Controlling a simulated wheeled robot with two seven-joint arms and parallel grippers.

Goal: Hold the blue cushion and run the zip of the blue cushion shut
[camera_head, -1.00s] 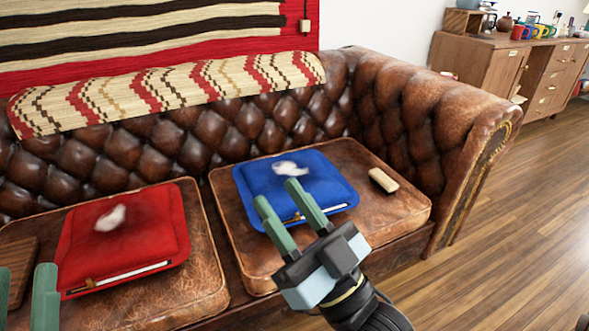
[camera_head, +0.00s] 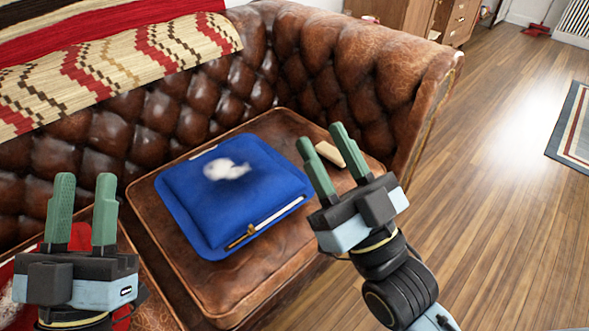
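The blue cushion (camera_head: 225,200) lies flat on the right seat of the brown leather sofa, with a white fluffy patch on its top. Its zip (camera_head: 277,212) runs along the near right edge as a white strip, with a brass-coloured pull (camera_head: 241,237) toward the strip's left end. My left gripper (camera_head: 82,205) is open and empty, left of the blue cushion and in front of the red cushion. My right gripper (camera_head: 322,160) is open and empty, to the right of the blue cushion. Neither gripper appears to hold anything.
A red cushion (camera_head: 78,237) lies on the left seat, mostly hidden behind my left gripper. A small beige block (camera_head: 330,153) lies on the right seat, partly behind my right gripper. The sofa's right arm (camera_head: 412,100) rises beyond.

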